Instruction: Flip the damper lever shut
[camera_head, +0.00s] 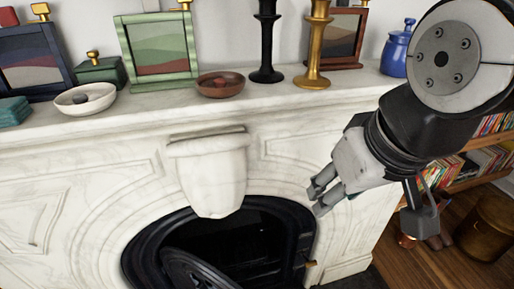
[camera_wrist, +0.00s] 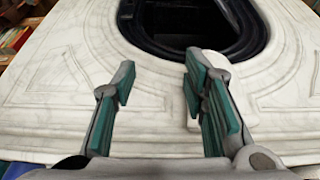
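A small brass-coloured piece (camera_head: 310,264) sits at the right edge of the black fireplace surround (camera_head: 305,225). It may be the damper lever, but it is too small to tell, and I cannot tell its position. My gripper (camera_head: 317,200) is in front of the marble face, above that piece and right of the carved keystone (camera_head: 213,180). In the wrist view my gripper (camera_wrist: 160,80) has its green-padded fingers apart with nothing between them. The dark firebox opening (camera_wrist: 185,25) lies beyond the fingers. I see no clear lever in the wrist view.
A dark rounded door (camera_head: 195,270) stands in front of the firebox. The mantel shelf (camera_head: 225,108) carries picture frames, bowls, candlesticks and a blue jar (camera_head: 397,52). A bookshelf (camera_head: 485,160) and a brown drum-shaped container (camera_head: 488,228) are at the right. Wooden floor shows between.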

